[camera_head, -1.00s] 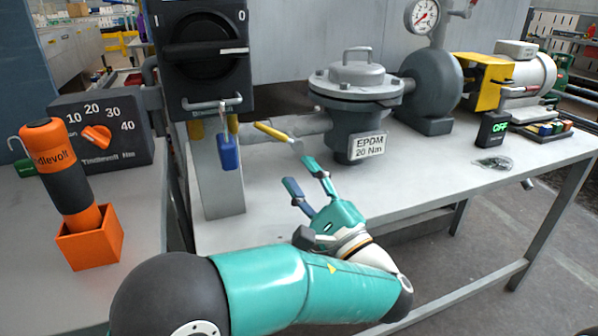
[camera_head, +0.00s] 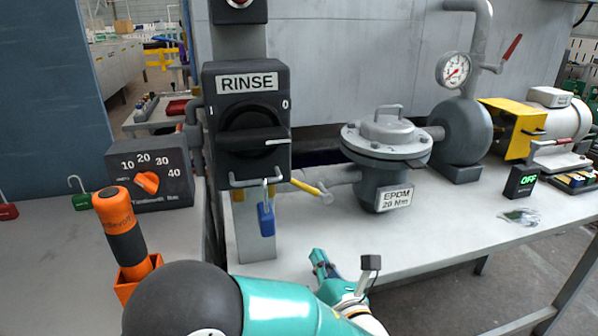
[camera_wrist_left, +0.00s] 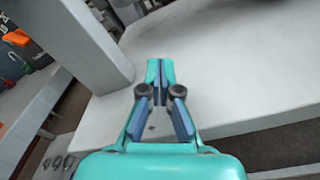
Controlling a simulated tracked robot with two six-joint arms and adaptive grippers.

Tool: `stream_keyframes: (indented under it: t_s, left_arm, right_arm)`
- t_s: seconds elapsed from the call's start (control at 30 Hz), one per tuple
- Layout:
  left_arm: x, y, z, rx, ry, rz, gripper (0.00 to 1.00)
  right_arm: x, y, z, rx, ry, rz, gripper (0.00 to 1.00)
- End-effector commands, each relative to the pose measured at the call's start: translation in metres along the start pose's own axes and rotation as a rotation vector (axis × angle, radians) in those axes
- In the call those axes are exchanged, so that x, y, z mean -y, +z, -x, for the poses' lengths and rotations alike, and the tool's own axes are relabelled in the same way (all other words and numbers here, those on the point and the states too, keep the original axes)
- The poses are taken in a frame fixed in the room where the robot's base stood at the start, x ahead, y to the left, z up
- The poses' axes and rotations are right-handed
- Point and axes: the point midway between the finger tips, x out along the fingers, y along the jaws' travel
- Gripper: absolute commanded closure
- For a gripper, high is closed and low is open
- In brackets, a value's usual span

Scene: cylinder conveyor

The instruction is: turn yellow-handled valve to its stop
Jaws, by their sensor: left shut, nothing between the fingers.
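The yellow-handled valve (camera_head: 306,187) sits on the grey pipe between the RINSE switch box (camera_head: 247,140) and the EPDM housing (camera_head: 380,185). Its handle slants down to the right, with a pale end near the pipe. My left gripper (camera_head: 322,260) is below the valve, low over the bench front, apart from the handle. Its teal and blue fingers (camera_wrist_left: 159,72) are together and empty in the left wrist view. The valve does not show in that view. My right gripper is not in view.
A blue padlock (camera_head: 266,218) hangs under the switch box beside the valve. A grey post (camera_head: 256,240) stands below the box. An orange-handled tool (camera_head: 122,225) stands in an orange holder at left.

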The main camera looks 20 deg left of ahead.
Motion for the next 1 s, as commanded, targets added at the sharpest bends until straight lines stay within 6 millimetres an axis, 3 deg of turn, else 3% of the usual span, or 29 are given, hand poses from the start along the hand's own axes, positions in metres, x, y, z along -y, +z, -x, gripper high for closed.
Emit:
stream_keyframes:
  t_s: [0.03, 0.1, 0.3, 0.63, 1.0]
  left_arm:
    - [-0.019, 0.018, 0.002, -0.028, -0.012, -0.063, 1.00]
    - [-0.033, 0.022, 0.004, -0.058, -0.023, -0.106, 1.00]
    - [-0.058, 0.042, 0.003, -0.080, -0.014, -0.120, 1.00]
    - [-0.061, 0.042, -0.017, -0.084, -0.008, -0.116, 1.00]
    - [-0.062, 0.036, -0.088, -0.085, -0.006, -0.114, 1.00]
  right_arm:
    - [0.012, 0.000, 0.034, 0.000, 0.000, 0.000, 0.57]
    - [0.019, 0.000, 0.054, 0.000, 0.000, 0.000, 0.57]
    - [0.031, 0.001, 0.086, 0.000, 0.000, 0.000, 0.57]
    - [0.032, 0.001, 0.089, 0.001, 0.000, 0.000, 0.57]
    - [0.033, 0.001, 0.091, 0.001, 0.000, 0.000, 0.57]
